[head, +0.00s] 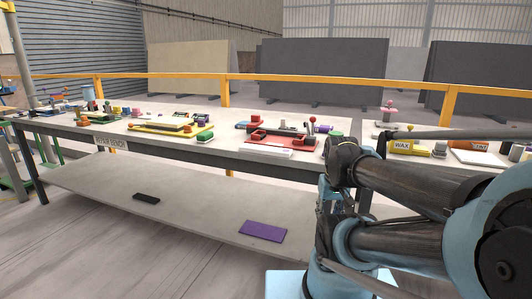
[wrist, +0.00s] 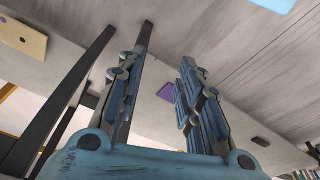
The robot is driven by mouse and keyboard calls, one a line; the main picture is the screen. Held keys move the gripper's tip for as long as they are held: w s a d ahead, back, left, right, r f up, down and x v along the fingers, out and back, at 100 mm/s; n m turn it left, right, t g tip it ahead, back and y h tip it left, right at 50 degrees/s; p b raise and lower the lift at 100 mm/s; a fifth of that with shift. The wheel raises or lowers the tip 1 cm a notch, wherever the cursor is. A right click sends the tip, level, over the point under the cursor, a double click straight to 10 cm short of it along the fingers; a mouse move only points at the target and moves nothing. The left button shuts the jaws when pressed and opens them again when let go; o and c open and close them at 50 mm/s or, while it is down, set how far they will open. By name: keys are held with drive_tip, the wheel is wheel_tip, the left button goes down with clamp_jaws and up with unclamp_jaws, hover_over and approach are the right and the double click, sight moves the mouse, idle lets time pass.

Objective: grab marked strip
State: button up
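I cannot tell for sure which piece is the marked strip; no marking on a strip is readable. A thin white strip (head: 265,149) lies near the bench's front edge, before a red tray (head: 283,137). A flat purple piece (head: 263,231) and a small black piece (head: 146,198) lie on the lower shelf. In the wrist view my gripper (wrist: 164,62) has its two fingers spread apart with nothing held. The purple piece (wrist: 166,91) shows beyond the gap between them, well away. The black piece (wrist: 261,142) shows at lower right. In the head view my arm hides part of the bench.
The repair bench (head: 175,142) carries several tools and blocks, including a yellow tray (head: 160,128) and a yellow wax tube (head: 408,147). The lower shelf (head: 190,208) is mostly bare. A yellow rail (head: 320,79) runs behind, with dark slabs (head: 325,70) beyond.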

drive_tip(key=o, duration=0.4)
drive_tip(key=shift+s+r, duration=0.2)
drive_tip(key=shift+s, duration=0.05)
drive_tip(key=o, duration=0.4)
drive_tip(key=w+r+n, duration=0.2)
drive_tip(key=w+r, duration=0.2)
drive_tip(key=r, duration=0.3)
drive_tip(key=shift+w+a, duration=0.15)
drive_tip(key=shift+a, duration=0.15)
wheel_tip(320, 180, up, 22)
drive_tip(key=n+g, duration=0.2)
drive_tip(key=n, duration=1)
hover_over(266, 148)
drive_tip(key=f, duration=1.1)
drive_tip(key=shift+w+a+f, duration=0.15)
drive_tip(key=shift+w+a, duration=0.1)
drive_tip(key=shift+s+d+f, duration=0.1)
drive_tip(key=shift+f, duration=1.35)
drive_tip(key=shift+s+d+f, duration=0.1)
drive_tip(key=shift+f, duration=1.35)
